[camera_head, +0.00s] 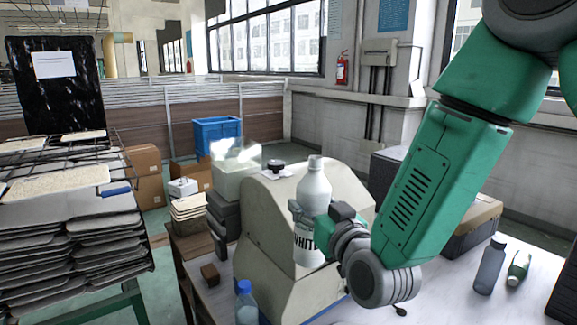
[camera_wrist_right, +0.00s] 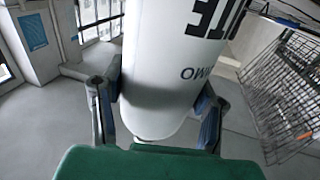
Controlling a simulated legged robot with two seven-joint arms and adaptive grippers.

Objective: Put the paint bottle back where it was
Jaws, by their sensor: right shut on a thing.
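The white paint bottle (camera_head: 313,187) with black lettering "WHIT" is upright in front of the beige machine in the head view. My fingers and wrist hide part of the bottle in the head view. My left gripper is not in view.
The beige machine (camera_head: 265,215) stands on the table (camera_head: 445,282). A blue-capped bottle (camera_head: 246,303) is at its front left. A tray rack (camera_head: 75,215) is at far left.

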